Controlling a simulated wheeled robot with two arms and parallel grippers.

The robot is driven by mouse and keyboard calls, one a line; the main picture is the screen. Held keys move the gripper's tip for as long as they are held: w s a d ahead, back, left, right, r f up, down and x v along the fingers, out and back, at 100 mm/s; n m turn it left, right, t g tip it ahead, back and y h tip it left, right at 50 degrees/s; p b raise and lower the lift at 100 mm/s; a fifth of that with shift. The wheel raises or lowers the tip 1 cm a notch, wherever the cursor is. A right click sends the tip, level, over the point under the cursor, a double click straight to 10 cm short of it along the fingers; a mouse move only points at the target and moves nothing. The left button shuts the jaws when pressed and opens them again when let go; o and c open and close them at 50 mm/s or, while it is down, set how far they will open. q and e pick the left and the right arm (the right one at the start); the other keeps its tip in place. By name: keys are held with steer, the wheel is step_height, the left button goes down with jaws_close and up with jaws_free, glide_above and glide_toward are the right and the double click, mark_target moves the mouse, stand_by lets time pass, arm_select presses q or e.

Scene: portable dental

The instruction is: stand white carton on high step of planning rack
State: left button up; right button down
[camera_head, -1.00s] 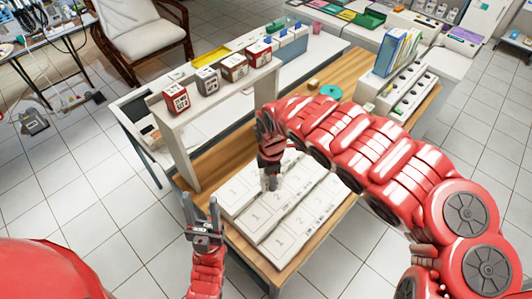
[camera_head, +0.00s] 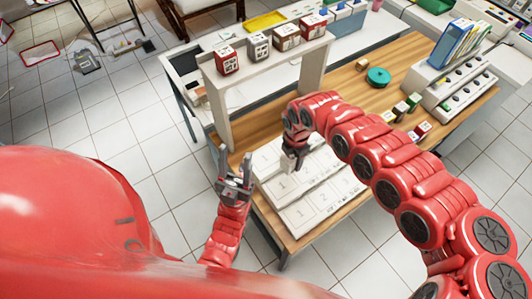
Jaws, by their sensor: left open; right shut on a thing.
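The white stepped planning rack (camera_head: 318,212) stands on the wooden table, its steps marked with numbers. My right gripper (camera_head: 293,161) points down over the rack's back step at its left part. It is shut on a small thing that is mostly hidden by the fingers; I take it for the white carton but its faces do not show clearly. I cannot tell whether it touches the step. My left gripper (camera_head: 236,160) is open and empty, pointing up left of the rack, beside the table's edge.
A white raised shelf (camera_head: 268,68) behind the rack bears several red and white cartons. Small cartons (camera_head: 400,111), a teal disc (camera_head: 378,76) and a white holder with books (camera_head: 458,85) occupy the table's right. Bare wood (camera_head: 350,97) lies behind my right arm.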

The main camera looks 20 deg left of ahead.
steer(key=a+b, duration=0.1)
steer(key=b, duration=0.2)
steer(key=w+a+f+b, duration=0.1)
steer(key=a+b, duration=0.1)
steer(key=b, duration=0.2)
steer(key=a+b, duration=0.2)
steer(key=b, duration=0.1)
steer(key=shift+w+f, duration=0.2)
steer(key=shift+f, duration=0.1)
steer(key=a, duration=0.1)
steer(key=a+p, duration=0.1)
steer(key=a+r, duration=0.1)
steer(key=shift+w+p, duration=0.25)
steer(key=shift+p, duration=0.05)
steer(key=shift+w+a+f, duration=0.1)
steer(key=shift+w+a, duration=0.1)
steer(key=shift+a, duration=0.4)
steer(key=shift+w+a+f, duration=0.1)
steer(key=shift+w+a, duration=0.1)
steer(key=shift+a, duration=0.35)
step_height(320, 180, down, 2)
steer(key=shift+s+f+p, duration=0.1)
steer(key=shift+p, duration=0.95)
steer(key=shift+f, duration=0.65)
